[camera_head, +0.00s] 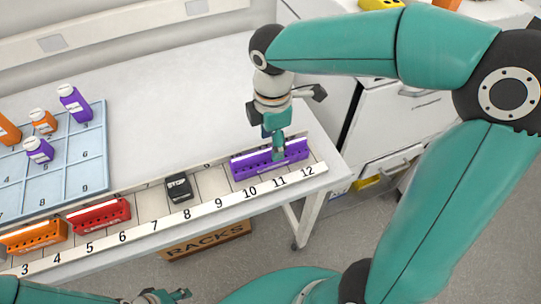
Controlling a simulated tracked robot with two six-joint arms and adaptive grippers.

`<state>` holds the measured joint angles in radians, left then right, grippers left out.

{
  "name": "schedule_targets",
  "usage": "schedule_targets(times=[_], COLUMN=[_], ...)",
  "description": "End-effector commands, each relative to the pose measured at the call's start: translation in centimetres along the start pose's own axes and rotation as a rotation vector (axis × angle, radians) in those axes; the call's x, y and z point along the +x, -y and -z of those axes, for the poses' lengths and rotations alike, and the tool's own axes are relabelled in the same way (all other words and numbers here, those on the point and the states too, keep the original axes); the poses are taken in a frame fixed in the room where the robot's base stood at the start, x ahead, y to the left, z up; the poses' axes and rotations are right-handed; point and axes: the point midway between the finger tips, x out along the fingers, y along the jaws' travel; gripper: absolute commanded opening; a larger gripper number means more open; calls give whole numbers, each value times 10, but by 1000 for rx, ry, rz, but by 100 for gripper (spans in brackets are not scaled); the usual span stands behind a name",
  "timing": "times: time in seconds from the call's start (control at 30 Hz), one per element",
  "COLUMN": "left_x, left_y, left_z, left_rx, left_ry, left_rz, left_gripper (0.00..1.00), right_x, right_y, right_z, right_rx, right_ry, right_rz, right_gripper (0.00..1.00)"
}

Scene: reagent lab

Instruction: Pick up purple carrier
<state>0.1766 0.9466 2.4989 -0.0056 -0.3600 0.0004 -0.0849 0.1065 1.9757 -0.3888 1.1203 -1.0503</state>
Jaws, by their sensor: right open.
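The purple carrier (245,167) is a long rack with holes along its side. It sits near the right end of the numbered strip, behind the labels 10 to 12. My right gripper (278,153) comes down from above onto the middle of the carrier. Its fingers overlap the carrier and hide part of it; I cannot tell whether they touch it. My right gripper is open. My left gripper (165,297) shows only in part at the bottom edge, away from the carrier, and its opening is unclear.
A red carrier (98,215) and an orange carrier (35,237) stand further left on the strip. A black device (179,188) lies near 8. A blue gridded tray (88,151) holds several purple and orange bottles. The table behind the carrier is clear.

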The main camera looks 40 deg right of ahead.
Motion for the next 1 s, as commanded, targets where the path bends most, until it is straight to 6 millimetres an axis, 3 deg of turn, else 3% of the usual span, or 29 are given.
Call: schedule_targets(times=[0.4,0.7,1.0], left_x=[-3,-3,-3], left_y=[-1,-1,-1], left_z=[0,0,0], left_rx=[0,0,0], left_ry=[0,0,0], left_rz=[0,0,0], left_gripper=[40,40,40], right_x=[47,52,51], right_y=[4,4,3], right_z=[12,12,12], right_rx=[-1,-2,-2], right_ry=[1,0,0], right_rz=[3,1,1], right_gripper=[56,55,5])
